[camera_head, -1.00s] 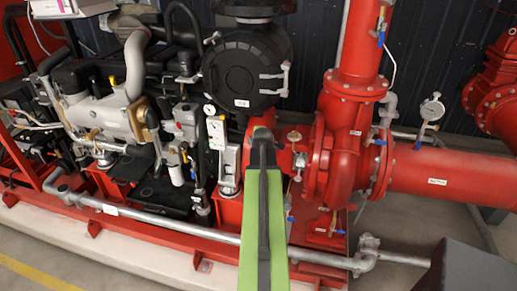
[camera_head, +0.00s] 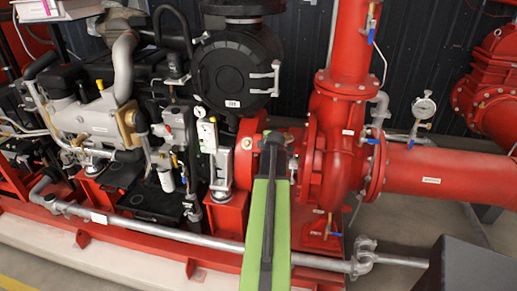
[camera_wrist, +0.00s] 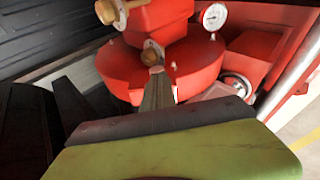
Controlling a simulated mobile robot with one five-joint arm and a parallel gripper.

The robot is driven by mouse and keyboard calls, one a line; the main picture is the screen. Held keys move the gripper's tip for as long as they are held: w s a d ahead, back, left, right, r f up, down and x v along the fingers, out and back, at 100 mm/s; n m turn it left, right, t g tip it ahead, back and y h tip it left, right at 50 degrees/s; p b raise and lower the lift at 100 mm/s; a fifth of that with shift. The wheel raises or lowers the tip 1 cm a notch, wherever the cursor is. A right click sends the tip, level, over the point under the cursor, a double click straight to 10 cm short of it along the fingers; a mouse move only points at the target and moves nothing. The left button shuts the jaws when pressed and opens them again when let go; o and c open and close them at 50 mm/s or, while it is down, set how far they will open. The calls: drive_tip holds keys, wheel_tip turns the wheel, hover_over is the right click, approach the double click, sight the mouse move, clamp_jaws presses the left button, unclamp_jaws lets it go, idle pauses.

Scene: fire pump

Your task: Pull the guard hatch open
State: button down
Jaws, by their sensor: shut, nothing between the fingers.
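No hatch can be made out with certainty. In the head view a red rounded housing (camera_head: 247,150) sits between the engine and the red pump casing (camera_head: 327,150); my arm covers part of this gap. The dark end of my arm (camera_head: 273,143) is in front of it, and the fingertips are not clear there. In the wrist view my gripper (camera_wrist: 155,72) is narrow and shut, with its tip overlapping a brass fitting (camera_wrist: 151,53) in front of a round red casing (camera_wrist: 120,70). I cannot tell whether they touch. Nothing shows between the fingers.
The engine (camera_head: 95,115) stands at left, with a black round canister (camera_head: 235,75) above the housing. A grey pipe (camera_head: 150,228) runs low along the front. A red pipe (camera_head: 450,178) and a gauge (camera_head: 423,107) are at right. A gauge (camera_wrist: 213,16) also shows in the wrist view.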

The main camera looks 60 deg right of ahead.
drive_tip(key=shift+s+d+f, duration=0.2)
drive_tip(key=shift+d, duration=0.05)
drive_tip(key=p+v, duration=0.7)
drive_tip(key=v, duration=0.4)
drive_tip(key=shift+s+a, duration=0.15)
drive_tip(key=shift+s, duration=0.45)
drive_tip(key=shift+f, duration=0.1)
